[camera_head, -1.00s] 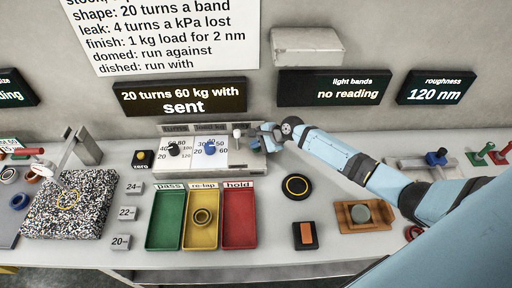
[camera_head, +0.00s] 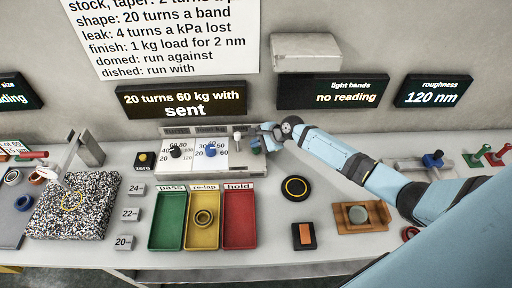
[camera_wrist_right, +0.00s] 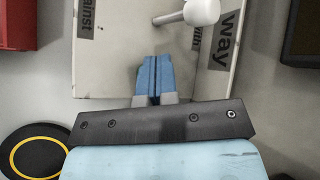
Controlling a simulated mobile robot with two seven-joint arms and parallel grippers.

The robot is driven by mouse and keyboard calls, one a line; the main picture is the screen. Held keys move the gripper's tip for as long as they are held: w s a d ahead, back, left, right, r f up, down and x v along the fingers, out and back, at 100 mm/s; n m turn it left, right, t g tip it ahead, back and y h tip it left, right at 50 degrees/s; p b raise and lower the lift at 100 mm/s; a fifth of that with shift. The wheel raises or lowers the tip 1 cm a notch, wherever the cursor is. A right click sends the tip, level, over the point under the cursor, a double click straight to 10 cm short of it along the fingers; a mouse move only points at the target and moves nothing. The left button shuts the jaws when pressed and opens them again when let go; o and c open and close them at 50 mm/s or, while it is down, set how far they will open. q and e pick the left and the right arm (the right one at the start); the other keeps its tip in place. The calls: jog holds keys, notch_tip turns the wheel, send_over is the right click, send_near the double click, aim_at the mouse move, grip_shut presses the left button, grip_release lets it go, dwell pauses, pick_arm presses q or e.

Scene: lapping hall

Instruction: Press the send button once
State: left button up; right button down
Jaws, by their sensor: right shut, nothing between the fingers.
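The control box (camera_head: 200,163) stands at the back of the bench. It has a black dial (camera_head: 176,152), a blue dial (camera_head: 211,150) and a white-knobbed lever (camera_head: 237,136). My right gripper (camera_head: 258,142) is at the box's right end, just right of the lever. In the right wrist view its blue fingers (camera_wrist_right: 154,78) are shut with nothing between them, over the pale panel next to the white knob (camera_wrist_right: 201,12). I cannot make out the send button; the gripper may cover it. The display (camera_head: 182,101) reads "20 turns 60 kg with sent". My left gripper is out of view.
Green, yellow and red trays (camera_head: 239,232) stand in front of the box; a ring (camera_head: 203,217) lies in the yellow one. A black round pad (camera_head: 296,189) and a wooden holder (camera_head: 345,224) lie to the right. A speckled plate (camera_head: 95,190) is at the left.

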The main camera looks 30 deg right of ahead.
aim_at(256, 151)
notch_tip(256, 151, up, 5)
jog(key=p, duration=0.4)
jog(key=shift+p, duration=0.4)
dwell(0.5)
